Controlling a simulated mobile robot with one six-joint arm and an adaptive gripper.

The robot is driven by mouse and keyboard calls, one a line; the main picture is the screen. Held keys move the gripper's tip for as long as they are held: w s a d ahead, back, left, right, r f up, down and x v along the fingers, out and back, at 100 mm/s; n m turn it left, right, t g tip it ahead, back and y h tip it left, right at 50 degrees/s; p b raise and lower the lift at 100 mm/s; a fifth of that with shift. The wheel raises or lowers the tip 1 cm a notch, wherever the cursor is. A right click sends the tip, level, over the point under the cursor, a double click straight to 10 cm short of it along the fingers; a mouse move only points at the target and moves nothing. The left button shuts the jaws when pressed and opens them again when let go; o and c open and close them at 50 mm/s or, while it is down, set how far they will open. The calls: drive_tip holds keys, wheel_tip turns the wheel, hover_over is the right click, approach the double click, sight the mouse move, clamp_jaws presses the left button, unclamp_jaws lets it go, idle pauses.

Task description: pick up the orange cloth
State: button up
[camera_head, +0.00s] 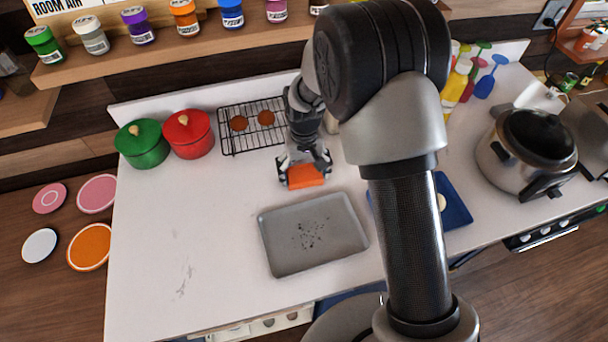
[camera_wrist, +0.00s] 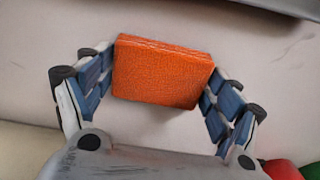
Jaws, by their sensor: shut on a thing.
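The orange cloth (camera_head: 305,176) is a small folded block over the white counter, just behind the grey tray. My gripper (camera_head: 305,172) comes from above and is shut on it, one finger on each side. In the wrist view the cloth (camera_wrist: 162,72) sits between the two finger pads of my gripper (camera_wrist: 160,85), touching both. Its textured top and layered edge show. I cannot tell whether it touches the counter.
A grey tray (camera_head: 313,236) with dark crumbs lies in front of the cloth. A wire rack (camera_head: 233,142) with two brown round items, a red pot (camera_head: 188,134) and a green pot (camera_head: 142,144) stand behind. A cooker (camera_head: 527,151) is at right. The counter's left front is clear.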

sight(304, 173)
drive_tip(key=c, duration=0.4)
drive_tip(key=shift+o, duration=0.2)
drive_tip(key=shift+r, duration=0.1)
wheel_tip(304, 173, up, 20)
drive_tip(key=p, duration=0.4)
drive_tip(key=shift+p, duration=0.3)
